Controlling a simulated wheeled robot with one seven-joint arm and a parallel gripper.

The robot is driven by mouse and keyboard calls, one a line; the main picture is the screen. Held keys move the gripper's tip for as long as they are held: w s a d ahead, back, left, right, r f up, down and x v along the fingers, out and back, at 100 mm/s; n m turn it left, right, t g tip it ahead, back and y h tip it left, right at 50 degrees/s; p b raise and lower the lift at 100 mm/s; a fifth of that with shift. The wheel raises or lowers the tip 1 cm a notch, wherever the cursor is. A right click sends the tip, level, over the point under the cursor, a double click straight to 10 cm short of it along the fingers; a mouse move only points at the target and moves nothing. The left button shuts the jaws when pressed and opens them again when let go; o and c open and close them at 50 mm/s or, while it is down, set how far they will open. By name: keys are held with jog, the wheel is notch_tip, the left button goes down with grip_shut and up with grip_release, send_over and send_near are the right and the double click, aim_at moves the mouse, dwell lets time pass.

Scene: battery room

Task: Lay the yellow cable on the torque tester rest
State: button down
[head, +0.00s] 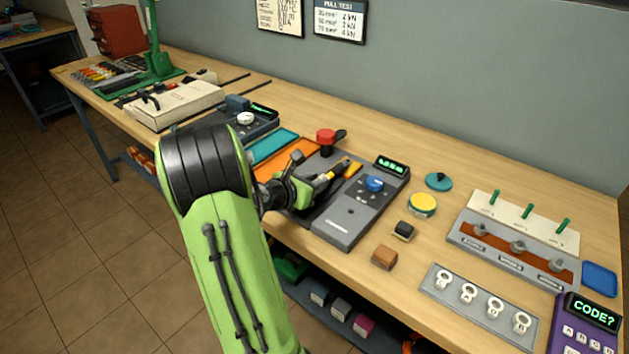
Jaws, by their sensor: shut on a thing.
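My gripper (322,179) is over the left part of a grey device (345,225) with a blue knob and a lit green display, which looks like a tester. A second grey device (252,125) with a white knob and display stands further left.
A red-topped black part (326,141) stands close behind my gripper. Orange (287,159) and teal (272,145) trays lie to the left. A yellow round tin (422,204), a black block (403,231) and a brown block (384,256) stand right of the device. The wall closes the bench's back.

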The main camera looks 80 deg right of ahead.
jog(key=shift+f, duration=0.35)
dwell(0.5)
jog(key=c, duration=0.8)
grip_release()
jog(key=shift+c, duration=0.2)
jog(key=p+v, duration=0.4)
jog(key=v, duration=1.1)
jog(key=shift+a+r, duration=0.25)
jog(key=shift+a, duration=0.05)
jog(key=shift+w, duration=0.1)
